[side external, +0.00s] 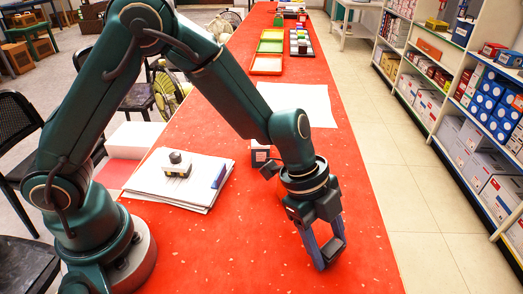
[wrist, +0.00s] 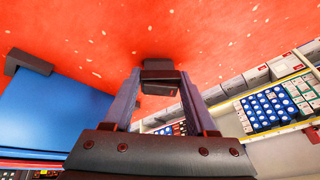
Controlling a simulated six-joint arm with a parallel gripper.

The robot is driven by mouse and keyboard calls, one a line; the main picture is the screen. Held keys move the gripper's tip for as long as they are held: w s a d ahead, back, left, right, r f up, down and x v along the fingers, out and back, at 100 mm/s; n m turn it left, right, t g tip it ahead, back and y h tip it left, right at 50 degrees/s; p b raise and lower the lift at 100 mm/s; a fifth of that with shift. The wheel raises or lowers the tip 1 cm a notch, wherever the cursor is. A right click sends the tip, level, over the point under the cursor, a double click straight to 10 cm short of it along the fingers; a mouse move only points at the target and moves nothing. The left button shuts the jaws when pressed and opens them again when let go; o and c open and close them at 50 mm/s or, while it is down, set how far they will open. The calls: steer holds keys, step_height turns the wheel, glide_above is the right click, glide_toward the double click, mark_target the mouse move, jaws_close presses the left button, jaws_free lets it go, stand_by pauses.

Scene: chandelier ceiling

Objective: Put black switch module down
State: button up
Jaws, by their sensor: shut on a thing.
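The black switch module (wrist: 160,78) is a small dark block between the two fingertips of my gripper (wrist: 158,88) in the wrist view. My gripper is shut on it. In the side external view my gripper (side external: 325,250) points down over the right part of the red table (side external: 290,275), and the dark module (side external: 335,246) shows partly between the fingers. The fingers hide some of it. It is low near the tabletop, but I cannot tell whether it touches.
A stack of white papers (side external: 160,195) bears a small black-topped device (side external: 178,164). A small dark box (side external: 260,154) stands behind my gripper. A white sheet (side external: 300,103) and coloured trays (side external: 268,50) lie farther back. Red tabletop around the gripper is clear; its right edge is close.

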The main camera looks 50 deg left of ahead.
steer(key=shift+f, duration=0.2)
steer(key=o, duration=1.3)
steer(key=shift+o, duration=0.2)
steer(key=shift+r, duration=0.1)
steer(key=v, duration=1.1)
steer(key=s+a+r+n+t+y, duration=0.2)
steer(key=s+a+n, duration=0.4)
steer(key=n, duration=0.3)
steer(key=s+a+r+n+t+y, duration=0.2)
steer(key=s+a+n, duration=0.4)
steer(key=a+n, duration=0.2)
steer(key=shift+a+n+y, duration=0.15)
steer(key=shift+n+y, duration=0.15)
steer(key=shift+n, duration=0.4)
steer(key=shift+w+r, duration=0.1)
steer(key=shift+r, duration=0.1)
